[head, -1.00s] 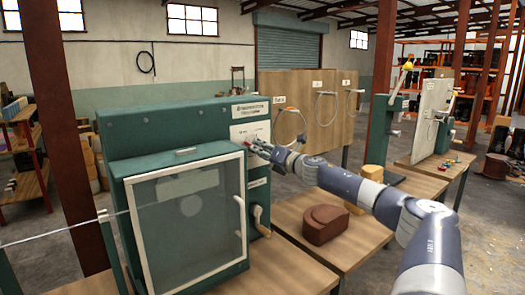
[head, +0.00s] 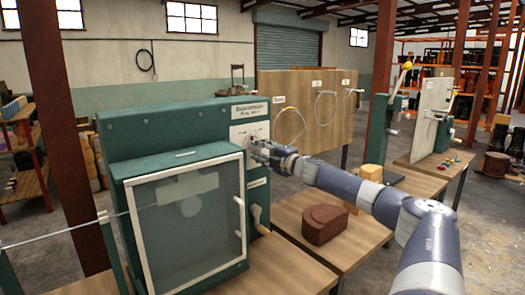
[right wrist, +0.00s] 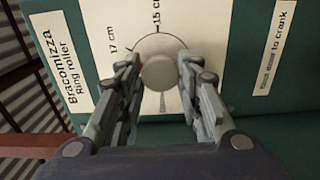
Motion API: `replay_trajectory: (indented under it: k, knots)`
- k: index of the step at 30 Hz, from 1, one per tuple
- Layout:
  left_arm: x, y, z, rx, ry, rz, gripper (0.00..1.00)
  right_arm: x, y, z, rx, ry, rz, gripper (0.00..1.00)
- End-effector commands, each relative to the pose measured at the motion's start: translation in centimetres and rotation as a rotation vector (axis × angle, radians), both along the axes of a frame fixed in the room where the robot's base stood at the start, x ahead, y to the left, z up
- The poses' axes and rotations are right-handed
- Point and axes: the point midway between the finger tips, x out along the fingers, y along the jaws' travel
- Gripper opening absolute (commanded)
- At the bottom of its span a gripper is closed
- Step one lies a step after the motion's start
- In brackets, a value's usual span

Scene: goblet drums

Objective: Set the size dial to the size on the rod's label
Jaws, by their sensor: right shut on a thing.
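The size dial is a round grey knob (right wrist: 160,73) on a white plate, with "17 cm" and "15 cm" printed around it. A thin grey mark sticks out on the lower side of the knob in the right wrist view; I cannot tell for sure if it is the pointer. My right gripper (right wrist: 160,80) is shut on the knob, one finger on each side. In the head view my right gripper (head: 258,150) covers part of the dial plate (head: 249,131). A thin metal rod (head: 55,238) runs into the machine from the left; I can read no label on it. My left gripper is out of view.
The green ring roller (head: 150,135) has a glass-fronted door (head: 190,230) and a crank (head: 258,218) below the dial. A brown block (head: 325,224) lies on the table to the right. A wooden board (head: 335,115) with hanging rings stands behind.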

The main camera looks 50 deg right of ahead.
Motion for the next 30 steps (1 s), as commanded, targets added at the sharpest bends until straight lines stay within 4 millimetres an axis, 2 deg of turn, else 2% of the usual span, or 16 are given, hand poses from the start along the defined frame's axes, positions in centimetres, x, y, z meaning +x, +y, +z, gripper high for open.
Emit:
replay_trajectory:
  k: [17,30]
  knots:
    - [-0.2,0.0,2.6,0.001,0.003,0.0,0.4,0.1,0.2,0.6,0.529,-0.146,0.006,0.09]
    - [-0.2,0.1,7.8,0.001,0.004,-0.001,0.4,0.1,0.1,1.2,0.935,-0.259,0.008,0.09]
